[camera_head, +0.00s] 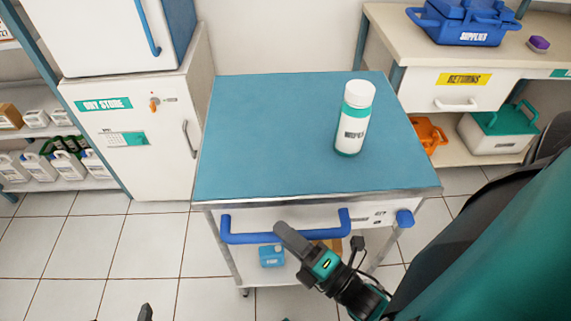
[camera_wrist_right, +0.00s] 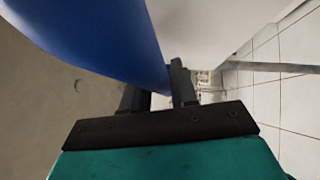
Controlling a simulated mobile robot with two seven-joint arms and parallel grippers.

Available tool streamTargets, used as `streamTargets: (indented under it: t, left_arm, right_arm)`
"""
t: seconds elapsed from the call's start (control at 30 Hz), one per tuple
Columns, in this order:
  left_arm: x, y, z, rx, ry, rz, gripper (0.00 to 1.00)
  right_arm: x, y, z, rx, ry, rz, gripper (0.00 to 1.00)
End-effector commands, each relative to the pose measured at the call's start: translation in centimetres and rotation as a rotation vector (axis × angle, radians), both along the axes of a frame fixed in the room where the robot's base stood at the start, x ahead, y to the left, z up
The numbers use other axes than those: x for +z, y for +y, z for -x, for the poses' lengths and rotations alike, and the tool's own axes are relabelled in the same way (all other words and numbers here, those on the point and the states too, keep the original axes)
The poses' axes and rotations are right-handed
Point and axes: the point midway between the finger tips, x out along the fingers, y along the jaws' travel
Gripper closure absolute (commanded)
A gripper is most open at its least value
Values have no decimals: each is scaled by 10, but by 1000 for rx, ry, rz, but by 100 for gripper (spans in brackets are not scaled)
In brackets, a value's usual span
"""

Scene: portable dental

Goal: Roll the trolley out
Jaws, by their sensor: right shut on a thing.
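The trolley (camera_head: 280,150) has a blue top and stands in the middle of the head view. A blue push handle (camera_head: 250,238) runs along its front. My right gripper (camera_head: 283,232) is at the handle, shut on its bar. In the right wrist view, the blue handle (camera_wrist_right: 105,40) passes by the fingers of my right gripper (camera_wrist_right: 160,88).
A white cabinet labelled DRY STORE (camera_head: 140,130) stands left of the trolley. A counter with a RETURNS drawer (camera_head: 455,90) stands to the right, with a blue supplies box (camera_head: 465,22) on top. A blue container (camera_head: 271,256) sits on the trolley's lower shelf. Tiled floor (camera_head: 150,250) is clear at front left.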

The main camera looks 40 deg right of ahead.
Motion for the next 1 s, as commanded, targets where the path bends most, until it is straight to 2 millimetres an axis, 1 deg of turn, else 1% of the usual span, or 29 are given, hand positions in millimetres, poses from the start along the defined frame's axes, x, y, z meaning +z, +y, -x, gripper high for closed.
streamTargets:
  t: [0.1,0.3,0.77,0.8,0.97,1.0]
  left_arm:
    - [-1,1,3,2,9,-3,7]
    - [0,3,5,5,10,-5,7]
    - [2,2,2,14,4,4,7]
    - [2,2,1,14,2,4,7]
    - [3,2,0,14,-1,3,7]
    - [3,2,0,14,-1,3,7]
  right_arm:
    - [0,5,10,-2,3,-1,100]
    - [0,11,19,-2,1,1,100]
    - [-1,14,24,2,3,-2,100]
    - [-1,14,24,2,3,-2,68]
    - [-1,13,22,1,2,-2,53]
    - [0,13,22,1,1,-1,53]
